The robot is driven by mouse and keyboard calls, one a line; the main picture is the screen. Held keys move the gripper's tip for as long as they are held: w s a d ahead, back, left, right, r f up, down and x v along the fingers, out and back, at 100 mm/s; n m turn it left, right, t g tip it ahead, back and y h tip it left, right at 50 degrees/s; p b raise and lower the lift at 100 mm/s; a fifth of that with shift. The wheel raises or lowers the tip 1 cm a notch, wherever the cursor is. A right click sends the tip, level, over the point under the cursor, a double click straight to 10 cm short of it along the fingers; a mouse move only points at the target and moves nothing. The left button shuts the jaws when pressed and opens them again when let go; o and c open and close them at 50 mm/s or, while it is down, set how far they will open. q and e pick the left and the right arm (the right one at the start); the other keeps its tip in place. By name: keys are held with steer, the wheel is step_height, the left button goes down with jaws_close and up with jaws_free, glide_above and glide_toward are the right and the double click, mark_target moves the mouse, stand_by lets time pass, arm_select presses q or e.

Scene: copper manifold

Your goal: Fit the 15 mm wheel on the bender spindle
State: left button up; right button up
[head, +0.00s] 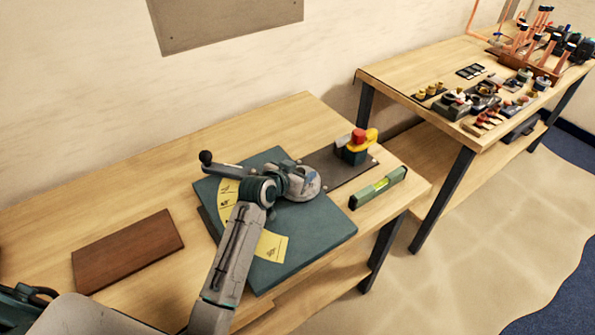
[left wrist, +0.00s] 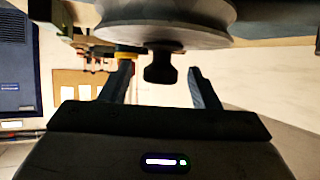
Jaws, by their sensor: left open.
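The bender's teal base plate (head: 310,235) lies on the near bench, with a lever ending in a black ball (head: 205,157). My left gripper (head: 288,178) is above this plate, beside a grey round wheel (head: 306,186). In the left wrist view the grooved grey wheel (left wrist: 165,30) fills the top, with a dark knob (left wrist: 160,70) projecting from it. The left gripper also shows there (left wrist: 160,85), with its jaws open and the knob between or just beyond the tips. I cannot tell the wheel's size, and the spindle is not clearly visible. My right gripper is out of view.
A red and yellow item (head: 357,148) stands on a dark mat (head: 325,168) behind the plate. A green spirit level (head: 378,187) lies to the right. A brown board (head: 127,250) lies to the left. A second bench (head: 400,85) holds many fittings. Bare bench lies around the brown board.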

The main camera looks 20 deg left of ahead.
arm_select(q)
steer(key=b+v, duration=0.3)
steer(key=v, duration=0.7)
steer(key=shift+s+r, duration=0.25)
steer(key=shift+s, duration=0.1)
steer(key=shift+a, duration=0.1)
